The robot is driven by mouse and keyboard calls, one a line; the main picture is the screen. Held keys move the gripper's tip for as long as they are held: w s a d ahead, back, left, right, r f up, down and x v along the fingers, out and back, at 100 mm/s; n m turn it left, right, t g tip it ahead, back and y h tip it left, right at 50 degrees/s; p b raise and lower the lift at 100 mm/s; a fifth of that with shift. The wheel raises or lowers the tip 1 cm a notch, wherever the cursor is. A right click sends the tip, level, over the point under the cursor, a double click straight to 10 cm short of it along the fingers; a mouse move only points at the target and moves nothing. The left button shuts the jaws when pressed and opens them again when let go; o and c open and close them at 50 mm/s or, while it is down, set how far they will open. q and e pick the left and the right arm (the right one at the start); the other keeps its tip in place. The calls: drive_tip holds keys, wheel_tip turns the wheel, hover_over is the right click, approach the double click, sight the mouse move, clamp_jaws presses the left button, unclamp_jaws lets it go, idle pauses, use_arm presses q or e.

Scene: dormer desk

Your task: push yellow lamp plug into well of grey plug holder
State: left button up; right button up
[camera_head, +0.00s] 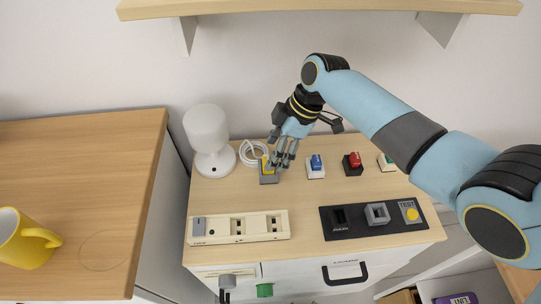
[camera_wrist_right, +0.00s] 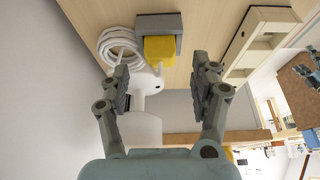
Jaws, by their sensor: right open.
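The yellow lamp plug (camera_head: 265,162) is a small yellow block at the grey plug holder (camera_head: 268,179) on the desk, beside a coiled white cord. In the right wrist view the yellow plug (camera_wrist_right: 160,49) sits against the grey holder (camera_wrist_right: 146,21) and hides part of it. How deep it sits in the well I cannot tell. My right gripper (camera_head: 281,160) is over the plug and partly covers it. In the wrist view its fingers (camera_wrist_right: 163,82) are spread, with the plug beyond the gap between the tips. My left gripper is not in view.
A white lamp (camera_head: 207,135) stands left of the cord (camera_head: 253,152).

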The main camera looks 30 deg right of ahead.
drive_tip(key=v, duration=0.4)
drive_tip(key=shift+a+f, duration=0.1)
idle(0.4)
